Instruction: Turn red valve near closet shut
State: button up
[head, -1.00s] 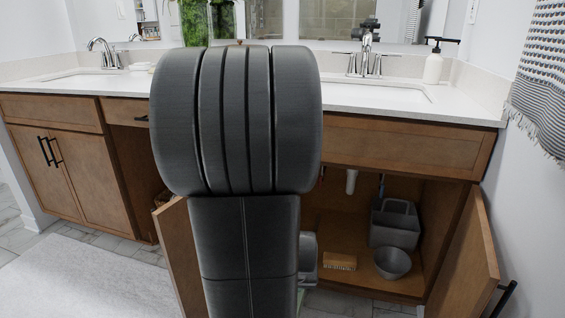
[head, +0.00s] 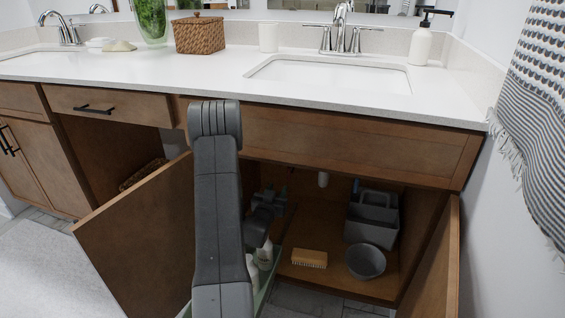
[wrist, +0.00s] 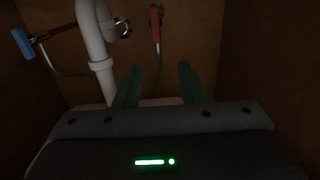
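The red valve handle (wrist: 155,22) hangs at the top middle of the wrist view, on the back wall of the open cabinet, with a thin line below it. My gripper (wrist: 158,80) is open, its two dark green fingers apart and nothing visible between them. The red handle lies beyond the fingertips, above the gap between them and apart from both. In the head view my gripper (head: 274,195) is inside the cabinet under the right sink. I cannot make out the red valve in the head view.
A white drain pipe (wrist: 92,45) stands just left of the fingers, with a blue valve handle (wrist: 22,43) farther left. A grey caddy (head: 372,216), grey bowl (head: 366,261) and brush (head: 309,258) are on the cabinet floor. The open left door (head: 135,235) flanks my arm.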

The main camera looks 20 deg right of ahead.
aim_at(288, 169)
jog(key=shift+h, duration=0.4)
jog(key=b+x, duration=0.3)
jog(key=x, duration=1.1)
jog(key=shift+w+d+b, duration=0.2)
jog(key=shift+b, duration=0.1)
grip_shut()
